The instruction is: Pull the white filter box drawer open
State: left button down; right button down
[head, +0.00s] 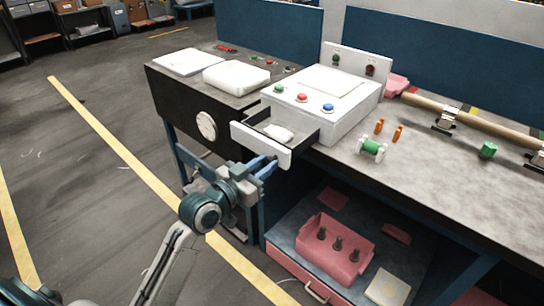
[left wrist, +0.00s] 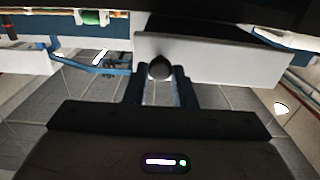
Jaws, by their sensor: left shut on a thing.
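The white filter box (head: 325,107) stands on the workbench, with red and blue buttons on its top. Its drawer (head: 262,146) is pulled partly out toward me, and a white item (head: 279,132) lies inside it. My left gripper (head: 270,162) is at the drawer's front face and shut on its knob. In the left wrist view the dark round knob (left wrist: 159,67) sits between the fingers, against the white drawer front (left wrist: 225,58). My right gripper is not in view.
A green-and-white spool (head: 372,149), orange clips (head: 397,133) and a green block (head: 488,149) lie on the bench to the right. A pink tray (head: 333,251) with dark pegs is on the lower shelf. The floor at the left is clear.

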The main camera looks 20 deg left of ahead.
pick_arm(q)
jog(key=shift+w, duration=0.1)
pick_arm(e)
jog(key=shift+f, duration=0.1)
pick_arm(q)
jog(key=c, duration=1.2)
grip_release()
jog(key=shift+c, duration=0.2)
jog(key=shift+s+a, duration=0.15)
jog(key=shift+s, duration=0.35)
jog(key=p+v, duration=0.1)
jog(key=v, duration=0.9)
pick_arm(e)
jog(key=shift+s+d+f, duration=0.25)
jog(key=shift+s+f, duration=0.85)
pick_arm(q)
jog(key=shift+w, duration=0.1)
